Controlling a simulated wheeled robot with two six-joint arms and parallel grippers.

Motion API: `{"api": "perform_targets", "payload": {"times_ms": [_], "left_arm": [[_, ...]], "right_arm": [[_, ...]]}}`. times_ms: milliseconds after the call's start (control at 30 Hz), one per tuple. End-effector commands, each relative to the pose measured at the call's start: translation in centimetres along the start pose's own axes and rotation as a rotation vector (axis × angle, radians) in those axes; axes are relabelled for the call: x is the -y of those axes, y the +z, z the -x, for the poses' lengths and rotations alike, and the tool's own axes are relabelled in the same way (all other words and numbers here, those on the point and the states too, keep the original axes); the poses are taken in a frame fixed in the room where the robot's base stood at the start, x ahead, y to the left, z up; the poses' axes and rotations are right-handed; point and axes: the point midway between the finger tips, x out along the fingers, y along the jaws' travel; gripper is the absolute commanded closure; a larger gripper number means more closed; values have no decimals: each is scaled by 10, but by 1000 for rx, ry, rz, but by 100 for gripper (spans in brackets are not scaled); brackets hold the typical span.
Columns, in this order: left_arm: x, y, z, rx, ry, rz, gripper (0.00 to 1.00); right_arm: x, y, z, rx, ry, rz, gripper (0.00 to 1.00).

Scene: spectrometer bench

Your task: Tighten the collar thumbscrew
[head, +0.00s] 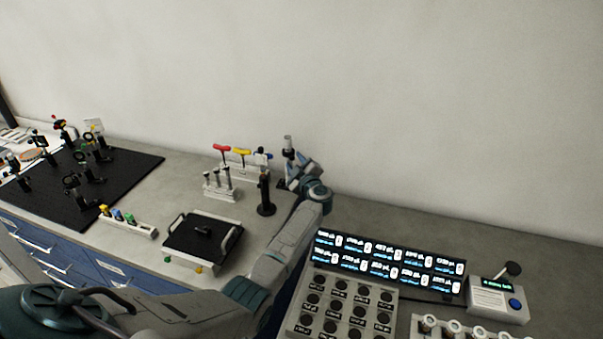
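My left arm reaches from the lower left to the back of the bench, and its gripper (290,170) is small in the picture. The gripper is at a dark upright post (287,154) with a pale top, near the wall. Whether it touches the post, and whether its fingers are open or shut, I cannot tell. I cannot make out a collar or thumbscrew there. Another dark post on a round base (265,196) stands to the left of the gripper, upright and apart from it. My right gripper is not in view.
A rack of red, yellow and blue handled tools (232,152) stands left of the gripper. A black-topped tray (205,238) lies in front. A black optics board (120,178) is at left; a lit display panel (386,262) is at right. Bench behind the panel is clear.

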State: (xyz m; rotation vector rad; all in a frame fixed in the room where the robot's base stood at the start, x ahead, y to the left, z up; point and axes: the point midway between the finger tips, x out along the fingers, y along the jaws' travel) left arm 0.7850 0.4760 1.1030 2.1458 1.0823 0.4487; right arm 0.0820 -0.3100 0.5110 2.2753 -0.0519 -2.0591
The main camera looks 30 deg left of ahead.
Motion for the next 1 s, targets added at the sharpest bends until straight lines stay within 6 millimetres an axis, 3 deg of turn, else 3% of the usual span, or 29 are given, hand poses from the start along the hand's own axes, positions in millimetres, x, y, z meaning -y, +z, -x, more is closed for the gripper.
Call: {"api": "perform_targets", "payload": {"times_ms": [300, 500, 1000], "left_arm": [[3, 4, 59, 4, 0, 3, 63], [2, 3, 88, 3, 0, 2, 63], [0, 1, 98, 2, -1, 0, 63]], "right_arm": [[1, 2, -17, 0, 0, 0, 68], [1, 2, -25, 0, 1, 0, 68], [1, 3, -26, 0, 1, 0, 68]]}}
